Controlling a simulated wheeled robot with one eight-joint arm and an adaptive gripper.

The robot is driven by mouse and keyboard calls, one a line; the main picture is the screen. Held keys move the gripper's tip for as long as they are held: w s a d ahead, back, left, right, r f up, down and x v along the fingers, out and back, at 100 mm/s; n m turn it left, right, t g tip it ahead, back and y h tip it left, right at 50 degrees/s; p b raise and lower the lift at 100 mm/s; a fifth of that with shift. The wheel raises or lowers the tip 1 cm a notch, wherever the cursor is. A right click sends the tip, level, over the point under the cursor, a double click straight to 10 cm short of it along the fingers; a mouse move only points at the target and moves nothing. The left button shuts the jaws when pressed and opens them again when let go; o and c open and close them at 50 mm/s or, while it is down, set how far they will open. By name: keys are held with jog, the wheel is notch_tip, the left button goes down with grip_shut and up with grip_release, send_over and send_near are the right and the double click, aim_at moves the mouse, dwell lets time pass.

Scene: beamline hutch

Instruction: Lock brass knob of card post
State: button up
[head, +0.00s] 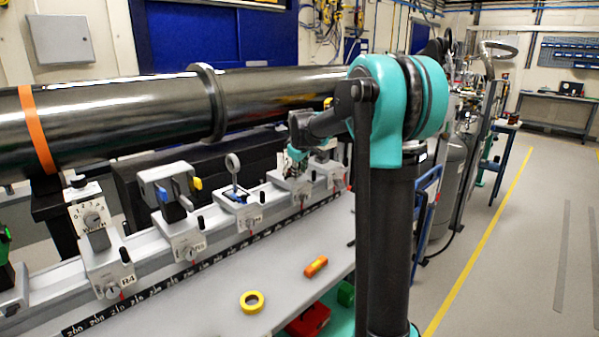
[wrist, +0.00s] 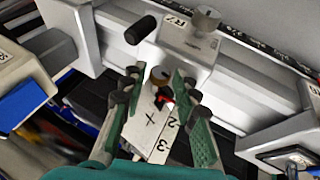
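The brass knob (wrist: 160,75) shows in the wrist view on top of a pale post with a scale plate (wrist: 152,128) marked X, 2 and 3 and a red pointer. My gripper (wrist: 157,88) is open, with one green finger on each side of the knob and post. A small gap shows beside the knob; I cannot tell whether either finger touches it. In the head view my gripper (head: 298,160) points down over a carrier (head: 291,184) on the rail and hides the brass knob.
Carrier R7 has a silver knob (wrist: 207,18) and a black lever (wrist: 140,29). The long dark tube (head: 120,115) runs behind the rail. Other carriers stand close on both sides. Yellow tape (head: 252,301) and an orange item (head: 316,266) lie on the table.

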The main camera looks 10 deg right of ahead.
jog(key=shift+c, duration=0.5)
grip_shut()
jog(key=shift+d, duration=0.1)
jog(key=shift+w+d+m+g+y, duration=0.15)
jog(key=shift+g+y, duration=0.3)
jog(key=shift+y, duration=0.15)
jog(key=shift+w+d+m+g+y, duration=0.1)
jog(key=shift+m+g+y, duration=0.05)
jog(key=shift+g+y, duration=0.4)
jog(key=shift+w+d+m+g+y, duration=0.1)
jog(key=shift+d+m+g+y, duration=0.1)
jog(key=shift+g+y, duration=0.5)
jog(key=shift+w+d+m+g+y, duration=0.1)
jog(key=shift+m+g+y, duration=0.15)
jog(key=shift+y, duration=0.7)
jog(key=shift+o, duration=0.5)
grip_release()
